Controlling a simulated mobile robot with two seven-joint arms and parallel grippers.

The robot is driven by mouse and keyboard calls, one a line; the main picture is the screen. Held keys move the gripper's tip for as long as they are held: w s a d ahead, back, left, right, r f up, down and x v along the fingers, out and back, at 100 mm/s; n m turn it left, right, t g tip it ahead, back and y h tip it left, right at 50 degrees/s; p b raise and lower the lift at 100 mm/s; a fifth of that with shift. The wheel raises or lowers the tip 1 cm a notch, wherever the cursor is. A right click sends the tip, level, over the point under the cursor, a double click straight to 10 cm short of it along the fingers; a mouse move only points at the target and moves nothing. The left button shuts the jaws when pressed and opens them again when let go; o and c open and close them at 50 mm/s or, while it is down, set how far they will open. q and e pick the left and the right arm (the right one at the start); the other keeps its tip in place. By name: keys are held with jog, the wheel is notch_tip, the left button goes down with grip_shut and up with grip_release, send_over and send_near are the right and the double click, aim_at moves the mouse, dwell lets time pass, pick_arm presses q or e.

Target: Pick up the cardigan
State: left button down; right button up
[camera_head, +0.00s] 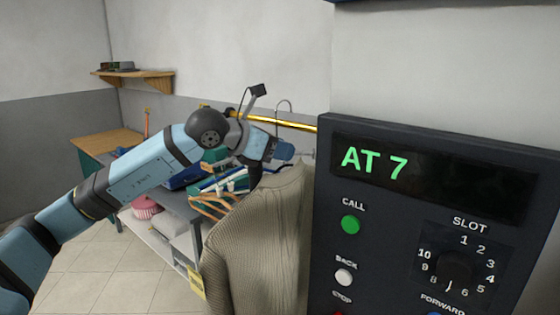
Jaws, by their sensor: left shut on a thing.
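The cardigan (257,245) is a beige-brown ribbed knit. It hangs upright just left of the dark control panel, its right side cut off by the panel's edge. My left gripper (297,154) is at the top of the cardigan, by its shoulders, in front of the brass rail. It is shut on the cardigan's hanger, though the exact grip point is small and partly hidden. A thin wire hook (284,104) shows over the rail above the gripper. My right gripper is not in view.
The control panel (430,205) reads "AT 7" and fills the right side, close to the cardigan. A brass rail (275,123) runs behind my gripper. Tiled floor (90,260) is clear at left.

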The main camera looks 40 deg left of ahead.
pick_arm(q)
jog(key=s+a+b, duration=0.4)
jog(key=s+b, duration=0.3)
jog(key=s, duration=0.1)
jog(key=s+a+b, duration=0.4)
jog(key=s+b, duration=0.2)
jog(key=s, duration=0.2)
jog(key=shift+b, duration=0.35)
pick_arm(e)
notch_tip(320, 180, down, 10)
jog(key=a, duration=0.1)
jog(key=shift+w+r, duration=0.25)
pick_arm(q)
jog(key=shift+a+r, duration=0.1)
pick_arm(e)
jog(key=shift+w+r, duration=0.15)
